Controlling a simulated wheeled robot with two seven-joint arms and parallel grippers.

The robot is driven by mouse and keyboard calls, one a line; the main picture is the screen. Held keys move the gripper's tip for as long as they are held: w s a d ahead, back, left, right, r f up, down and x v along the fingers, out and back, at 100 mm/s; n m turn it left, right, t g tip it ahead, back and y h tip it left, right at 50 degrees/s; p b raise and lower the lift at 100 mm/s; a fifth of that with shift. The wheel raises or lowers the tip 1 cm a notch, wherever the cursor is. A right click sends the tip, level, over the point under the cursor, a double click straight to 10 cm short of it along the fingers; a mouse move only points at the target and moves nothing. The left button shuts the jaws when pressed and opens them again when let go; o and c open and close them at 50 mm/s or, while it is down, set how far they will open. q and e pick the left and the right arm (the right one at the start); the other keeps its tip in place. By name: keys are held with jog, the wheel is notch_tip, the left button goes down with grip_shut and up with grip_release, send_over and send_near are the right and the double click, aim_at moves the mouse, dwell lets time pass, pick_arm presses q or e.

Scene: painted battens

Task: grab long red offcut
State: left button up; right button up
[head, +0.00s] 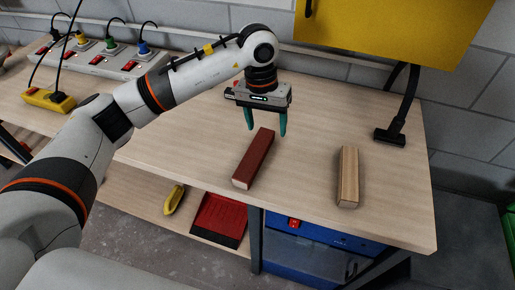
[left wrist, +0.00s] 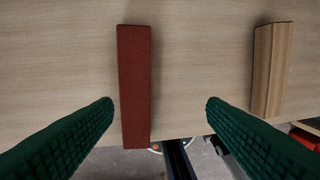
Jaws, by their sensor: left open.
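The long red offcut (head: 255,159) is a dark red batten lying flat on the wooden table, its near end pale and close to the table's front edge in the head view. In the left wrist view the red offcut (left wrist: 134,85) lies lengthwise between the two finger lines, closer to the left finger. My left gripper (head: 266,130) is open and empty, with its green fingers pointing down above the offcut's far end. In the left wrist view my left gripper's fingers (left wrist: 160,112) are wide apart. My right gripper is in neither view.
A bare wood batten (head: 348,176) lies on the table (head: 300,195) to the right of the red offcut, and also shows in the left wrist view (left wrist: 270,70). A black nozzle (head: 390,137) stands farther right. A power strip (head: 100,60) lies at the back left.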

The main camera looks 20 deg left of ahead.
pick_arm(q)
jog(key=a+y, duration=0.1)
jog(key=a, duration=0.1)
jog(key=p, duration=0.2)
send_over(257, 149)
jog(key=f, duration=0.5)
jog(key=shift+w+a+f, duration=0.1)
jog(key=shift+w+f, duration=0.15)
jog(key=shift+f, duration=0.1)
jog(key=f+p, duration=0.2)
jog(key=f, duration=0.1)
jog(key=f+p, duration=0.1)
jog(key=f, duration=0.1)
jog(key=shift+s, duration=0.25)
jog(key=shift+f, duration=0.2)
jog(key=c, duration=1.1)
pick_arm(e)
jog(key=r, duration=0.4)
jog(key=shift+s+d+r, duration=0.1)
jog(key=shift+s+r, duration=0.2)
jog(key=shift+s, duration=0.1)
pick_arm(q)
jog(key=shift+r, duration=0.1)
jog(key=shift+c, duration=0.2)
